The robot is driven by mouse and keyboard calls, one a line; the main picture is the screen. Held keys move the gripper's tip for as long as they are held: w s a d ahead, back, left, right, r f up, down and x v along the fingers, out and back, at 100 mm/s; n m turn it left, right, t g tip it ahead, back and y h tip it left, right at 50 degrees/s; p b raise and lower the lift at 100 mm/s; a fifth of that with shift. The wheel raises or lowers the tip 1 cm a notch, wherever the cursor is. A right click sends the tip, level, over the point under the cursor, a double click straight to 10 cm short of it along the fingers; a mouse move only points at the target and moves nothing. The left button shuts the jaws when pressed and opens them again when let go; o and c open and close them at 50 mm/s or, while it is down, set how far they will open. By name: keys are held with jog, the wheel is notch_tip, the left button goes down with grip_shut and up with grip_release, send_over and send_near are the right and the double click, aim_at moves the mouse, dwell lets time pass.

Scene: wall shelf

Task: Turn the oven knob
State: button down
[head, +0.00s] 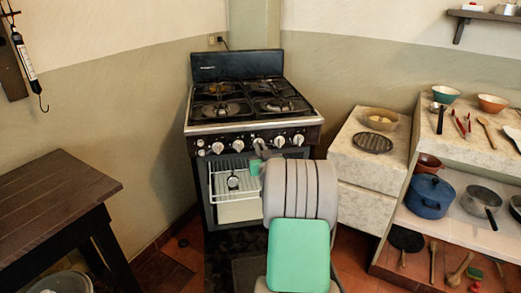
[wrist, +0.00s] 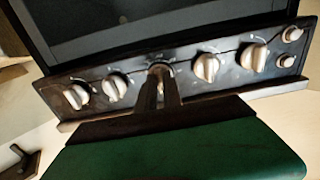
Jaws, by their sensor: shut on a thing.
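The oven (head: 258,118) is a dark stove with four gas burners and a front panel. The panel carries a row of several pale knobs. The middle knob (wrist: 160,69) is between the two dark fingertips of my gripper (wrist: 162,84), which is shut on it. In the head view my gripper (head: 261,152) reaches the middle of the panel, and my arm hides part of the oven front. Two knobs on each side of the held one are free, such as this knob (wrist: 206,67).
Two small buttons (wrist: 289,47) sit at one end of the panel. A dark wooden table (head: 55,200) stands at left. At right are a stone counter (head: 360,160) with a bowl and shelves with a blue pot (head: 429,195) and utensils. A white rack (head: 235,183) shows at the oven front.

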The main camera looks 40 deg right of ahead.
jog(key=shift+f+n+b, duration=0.15)
jog(key=shift+n+b, duration=0.15)
jog(key=shift+b, duration=0.25)
jog(key=n+b, duration=1.1)
jog(key=b, duration=0.5)
jog(key=shift+b, duration=0.3)
jog(key=c, duration=1.5)
grip_release()
